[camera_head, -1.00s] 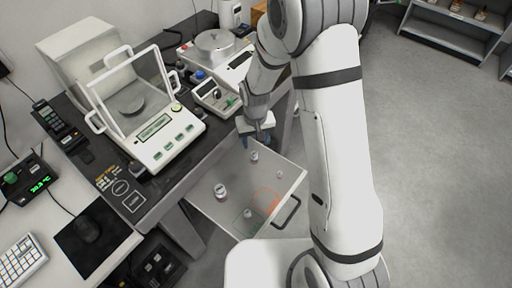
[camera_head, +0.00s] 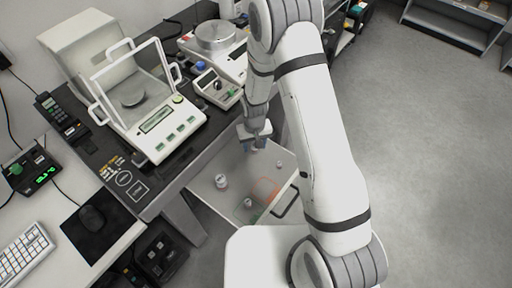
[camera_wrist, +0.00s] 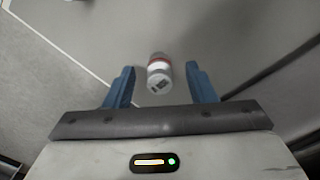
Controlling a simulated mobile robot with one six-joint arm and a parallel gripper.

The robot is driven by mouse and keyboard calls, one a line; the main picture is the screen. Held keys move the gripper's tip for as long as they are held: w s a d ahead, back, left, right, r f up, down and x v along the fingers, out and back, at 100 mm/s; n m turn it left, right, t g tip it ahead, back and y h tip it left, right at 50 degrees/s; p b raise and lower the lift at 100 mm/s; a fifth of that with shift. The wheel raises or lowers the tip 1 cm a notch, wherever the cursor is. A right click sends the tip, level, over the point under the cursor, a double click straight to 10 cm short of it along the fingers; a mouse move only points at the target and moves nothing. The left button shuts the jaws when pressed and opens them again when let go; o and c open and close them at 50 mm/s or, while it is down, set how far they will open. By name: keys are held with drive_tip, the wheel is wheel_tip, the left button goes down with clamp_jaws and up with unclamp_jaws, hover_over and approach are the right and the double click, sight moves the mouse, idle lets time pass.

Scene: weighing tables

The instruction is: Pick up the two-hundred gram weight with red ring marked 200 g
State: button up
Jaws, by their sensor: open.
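A small metal weight with a red ring (camera_wrist: 160,68) and a pale label stands between the two blue fingers of my gripper (camera_wrist: 161,86) in the wrist view. The fingers are open, with a gap on each side of the weight. The label's marking is too small to read. In the head view, my gripper (camera_head: 256,147) is low over the back part of the open drawer (camera_head: 205,192) and hides the spot under it.
Other weights stand in the drawer: a larger one (camera_head: 222,182), one near the green outline (camera_head: 248,203) and a small one (camera_head: 279,164). A balance with a glass shield (camera_head: 155,120) is on the table. The drawer handle (camera_head: 286,204) juts out in front.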

drive_tip(key=shift+c, duration=0.4)
clamp_jaws()
drive_tip(key=shift+r, duration=0.15)
